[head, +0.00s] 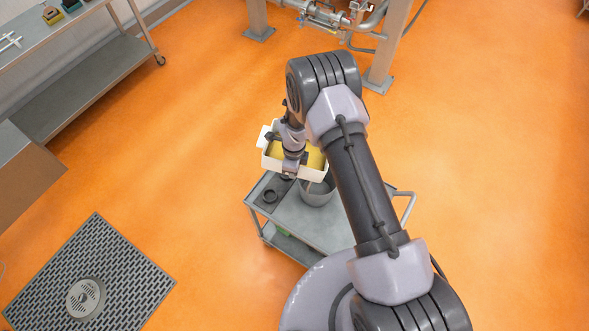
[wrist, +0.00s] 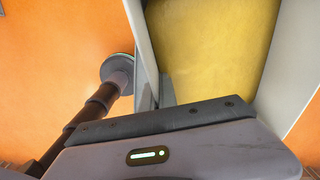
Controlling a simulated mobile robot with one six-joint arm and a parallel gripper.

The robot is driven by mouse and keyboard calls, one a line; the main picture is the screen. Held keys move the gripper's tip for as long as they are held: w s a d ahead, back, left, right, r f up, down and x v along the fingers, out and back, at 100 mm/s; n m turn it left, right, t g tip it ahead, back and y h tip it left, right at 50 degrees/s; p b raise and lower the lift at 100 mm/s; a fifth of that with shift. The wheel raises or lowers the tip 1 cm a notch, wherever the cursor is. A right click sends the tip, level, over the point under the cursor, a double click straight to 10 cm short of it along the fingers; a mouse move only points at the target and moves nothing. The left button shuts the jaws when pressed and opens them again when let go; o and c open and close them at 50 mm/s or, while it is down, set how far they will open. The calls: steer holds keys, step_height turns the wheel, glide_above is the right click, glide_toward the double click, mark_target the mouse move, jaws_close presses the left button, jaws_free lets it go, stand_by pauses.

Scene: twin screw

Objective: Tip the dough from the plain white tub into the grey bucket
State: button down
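The white tub (head: 314,174) is in the head view, above the far left part of the trolley, with yellow dough (head: 316,160) inside. My gripper (head: 288,148) is at the tub and appears shut on it, holding it in the air; the fingertips are partly hidden. In the wrist view the dough (wrist: 208,45) lies between the tub's pale walls (wrist: 287,70). The grey bucket (head: 317,198) stands on the trolley, just below and right of the tub in the head view. My arm partly covers it, and its inside is mostly hidden.
The grey trolley (head: 290,217) carries the bucket and a small dark ring-shaped item (head: 269,196). Orange floor is clear around it. A shelf bench (head: 90,85) is at the left, a floor grate (head: 130,265) at lower left, and a pipe frame (head: 385,65) behind.

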steer(key=shift+w+a+r+y, duration=0.1)
steer(key=shift+w+r+y, duration=0.05)
steer(key=shift+r+y, duration=0.35)
steer(key=shift+w+a+r+y, duration=0.1)
steer(key=shift+r+y, duration=0.3)
steer(key=shift+r, duration=0.15)
steer(key=shift+t+b, duration=0.3)
steer(key=shift+b, duration=0.55)
steer(key=r+y+b, duration=0.1)
steer(key=b, duration=0.3)
steer(key=shift+r+y, duration=0.15)
steer(key=shift+y, duration=0.15)
steer(key=shift+r+b, duration=0.25)
steer(key=shift+b, duration=0.65)
steer(key=shift+r+y, duration=0.2)
steer(key=shift+y, duration=0.1)
steer(key=shift+b, duration=0.3)
steer(key=shift+t+y+b, duration=0.3)
steer(key=shift+b, duration=0.55)
steer(key=shift+b, duration=0.4)
